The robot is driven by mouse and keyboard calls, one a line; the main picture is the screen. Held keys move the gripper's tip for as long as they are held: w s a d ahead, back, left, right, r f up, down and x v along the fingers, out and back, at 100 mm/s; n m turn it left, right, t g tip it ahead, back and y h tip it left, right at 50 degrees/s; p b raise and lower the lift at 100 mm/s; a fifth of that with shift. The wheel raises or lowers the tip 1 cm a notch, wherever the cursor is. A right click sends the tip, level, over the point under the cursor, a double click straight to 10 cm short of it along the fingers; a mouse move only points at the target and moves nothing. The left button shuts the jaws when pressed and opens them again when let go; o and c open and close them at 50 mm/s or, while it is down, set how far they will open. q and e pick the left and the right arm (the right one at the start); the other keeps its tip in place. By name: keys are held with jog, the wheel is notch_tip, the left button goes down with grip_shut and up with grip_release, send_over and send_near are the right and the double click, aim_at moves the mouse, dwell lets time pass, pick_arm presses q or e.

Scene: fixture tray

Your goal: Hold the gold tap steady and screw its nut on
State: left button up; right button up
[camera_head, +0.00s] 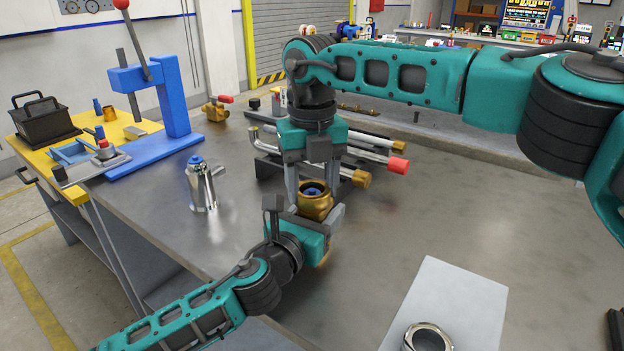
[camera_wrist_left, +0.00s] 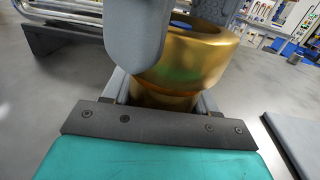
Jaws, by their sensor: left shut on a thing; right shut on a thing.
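The gold tap (camera_head: 313,212) stands upright over the bench, in front of the pipe rack. My left gripper (camera_head: 309,216), from the lower left, is shut on its lower body. My right gripper (camera_head: 313,187) points down from above, shut with its fingers on either side of the wide gold ring on top, which looks like the nut (camera_head: 315,199). A blue part shows inside the ring. In the left wrist view the nut (camera_wrist_left: 200,58) fills the middle above the narrower tap body (camera_wrist_left: 160,97).
A silver fitting with a blue top (camera_head: 201,186) stands left of the tap. A blue press (camera_head: 172,110) and a brass valve (camera_head: 216,110) are farther back. Metal pipes (camera_head: 350,165) lie close behind. A pale plate (camera_head: 455,300) with a steel ring (camera_head: 428,338) lies front right.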

jog(key=shift+f, duration=0.2)
jog(key=m, duration=0.5)
jog(key=shift+m, duration=0.4)
jog(key=m, duration=0.3)
jog(key=shift+m, duration=0.3)
jog(key=m, duration=0.3)
jog(key=shift+m, duration=0.3)
jog(key=m, duration=0.3)
jog(key=shift+m, duration=0.4)
jog(key=m, duration=0.3)
jog(key=shift+m, duration=0.4)
jog(key=m, duration=0.5)
